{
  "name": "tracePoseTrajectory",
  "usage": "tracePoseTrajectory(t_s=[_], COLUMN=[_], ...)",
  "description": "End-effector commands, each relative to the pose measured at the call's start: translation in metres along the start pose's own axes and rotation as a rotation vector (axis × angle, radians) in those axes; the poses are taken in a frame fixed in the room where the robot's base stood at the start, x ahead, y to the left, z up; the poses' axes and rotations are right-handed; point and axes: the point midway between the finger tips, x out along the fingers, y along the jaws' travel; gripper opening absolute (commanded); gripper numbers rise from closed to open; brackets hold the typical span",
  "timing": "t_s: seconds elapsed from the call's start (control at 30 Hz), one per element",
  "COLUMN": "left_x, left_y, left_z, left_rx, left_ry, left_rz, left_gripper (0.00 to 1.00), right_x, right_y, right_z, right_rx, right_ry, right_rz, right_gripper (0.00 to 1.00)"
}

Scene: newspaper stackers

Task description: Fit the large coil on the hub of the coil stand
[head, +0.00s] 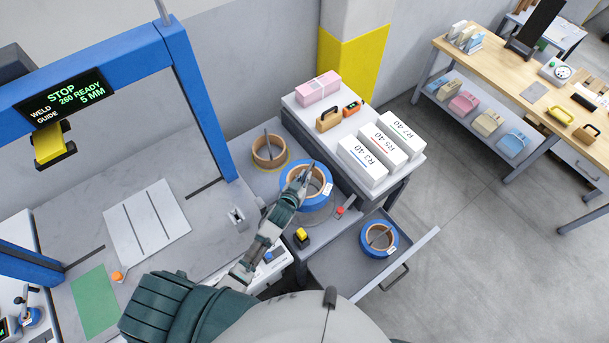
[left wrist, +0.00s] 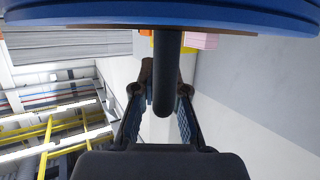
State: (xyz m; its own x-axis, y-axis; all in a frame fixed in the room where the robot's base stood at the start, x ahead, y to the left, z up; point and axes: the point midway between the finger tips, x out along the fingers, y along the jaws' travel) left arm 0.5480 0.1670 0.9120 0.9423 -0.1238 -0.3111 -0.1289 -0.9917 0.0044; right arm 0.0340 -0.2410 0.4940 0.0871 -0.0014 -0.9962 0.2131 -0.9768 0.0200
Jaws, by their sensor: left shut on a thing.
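The large coil (head: 318,203), a blue ring with a tan core, is at the middle of the head view. My left gripper (head: 307,170) reaches over it and partly covers its centre. In the left wrist view the coil's blue underside or side (left wrist: 160,15) fills the top edge. A dark rounded bar (left wrist: 168,75) hangs from it between the fingers of my left gripper (left wrist: 160,95), which are shut on it. The hub is hidden. My right gripper is not in view.
A tan coil (head: 268,166) lies behind the held coil. A smaller blue coil (head: 391,246) lies in an open drawer (head: 345,268). A raised shelf with white boxes (head: 362,163) stands close on the right. The blue frame (head: 205,100) stands at the left.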

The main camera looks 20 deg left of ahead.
Motion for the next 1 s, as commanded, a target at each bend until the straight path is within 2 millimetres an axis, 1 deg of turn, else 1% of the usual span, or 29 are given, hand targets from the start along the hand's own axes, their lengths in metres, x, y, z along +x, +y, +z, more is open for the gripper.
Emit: tracePoseTrajectory(t_s=[0.03, 0.1, 0.33, 0.6, 1.0], left_x=[0.003, 0.005, 0.009, 0.009, 0.009], left_y=[0.001, 0.002, 0.000, 0.000, 0.001], left_z=[0.002, 0.008, 0.021, 0.022, 0.021], left_rx=[-0.001, -0.001, -0.002, -0.002, -0.002], left_ry=[0.011, 0.011, 0.012, 0.012, 0.012], left_rz=[0.002, 0.002, 0.002, 0.002, 0.002], left_gripper=[0.00, 0.00, 0.00, 0.00, 0.00], right_x=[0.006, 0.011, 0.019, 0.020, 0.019], right_y=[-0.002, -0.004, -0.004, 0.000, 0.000], right_z=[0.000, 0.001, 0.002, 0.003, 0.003], right_rx=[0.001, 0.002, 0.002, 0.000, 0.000], right_ry=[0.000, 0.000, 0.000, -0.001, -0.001], right_rz=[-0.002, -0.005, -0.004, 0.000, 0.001], right_gripper=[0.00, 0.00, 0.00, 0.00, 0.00])
